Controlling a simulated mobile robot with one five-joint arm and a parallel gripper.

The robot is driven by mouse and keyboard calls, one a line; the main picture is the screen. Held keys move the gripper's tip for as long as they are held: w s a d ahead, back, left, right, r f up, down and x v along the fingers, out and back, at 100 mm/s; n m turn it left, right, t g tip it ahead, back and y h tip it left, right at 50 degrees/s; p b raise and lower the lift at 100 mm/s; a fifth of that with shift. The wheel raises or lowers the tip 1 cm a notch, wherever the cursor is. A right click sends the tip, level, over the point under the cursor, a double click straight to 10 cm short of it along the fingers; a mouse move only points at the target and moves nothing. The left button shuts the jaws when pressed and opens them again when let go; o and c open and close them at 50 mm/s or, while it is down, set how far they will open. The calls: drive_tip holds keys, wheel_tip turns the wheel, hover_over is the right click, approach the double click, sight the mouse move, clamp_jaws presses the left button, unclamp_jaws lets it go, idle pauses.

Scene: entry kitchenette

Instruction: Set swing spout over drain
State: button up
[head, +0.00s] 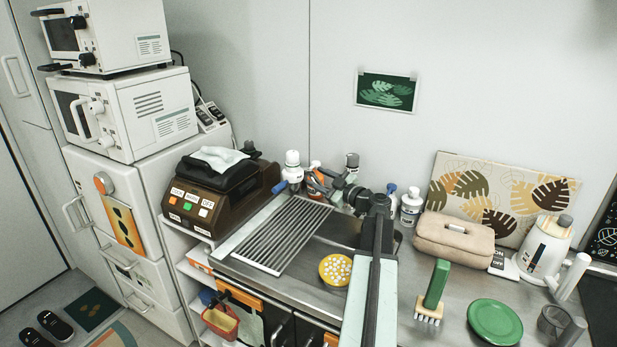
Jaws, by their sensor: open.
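The sink (318,291) is set in the counter at the middle. Several small fittings and bottles crowd its back edge, and a blue-tipped part (282,187) sticks out to the left there. I cannot tell for sure which piece is the swing spout, as my arm and gripper cover part of that area. My gripper (322,183) is open at the back of the sink, close to these fittings; whether it touches any is unclear. The drain is not clearly visible.
A slatted drying rack (284,235) covers the sink's left part. A dark brown machine (220,195) stands left. To the right are a white bottle (411,206), a beige pouch (454,240), a green-handled brush (433,290), a green plate (495,322) and a white kettle (545,248).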

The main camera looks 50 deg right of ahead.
sight(314, 176)
drive_tip(key=w, duration=0.3)
drive_tip(key=shift+w, duration=0.25)
clamp_jaws()
idle(1.2)
